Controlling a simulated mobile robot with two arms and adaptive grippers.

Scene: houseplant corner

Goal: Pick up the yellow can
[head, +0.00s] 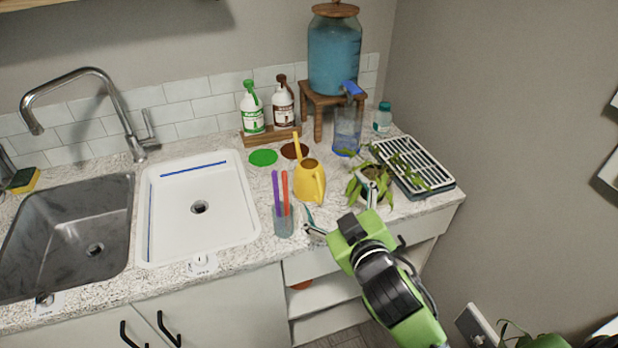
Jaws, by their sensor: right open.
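The yellow can (308,184) is a small watering can with a long thin spout pointing up and back. It stands upright on the speckled counter (240,262), right of the white basin. My right gripper (340,207) is open, with its fingers spread, in front and to the right of the can. One fingertip is near the can's lower right side; I cannot tell whether they touch. The other fingertip is in front of the potted plant. Nothing shows between the fingers. My left gripper is out of view.
A clear cup (284,223) with purple and red sticks stands close in front-left of the can. A leafy plant (357,190) is at its right, beside a slatted tray (448,187). A clear pitcher (347,132) and blue dispenser (334,55) stand behind. Two bottles stand back left.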

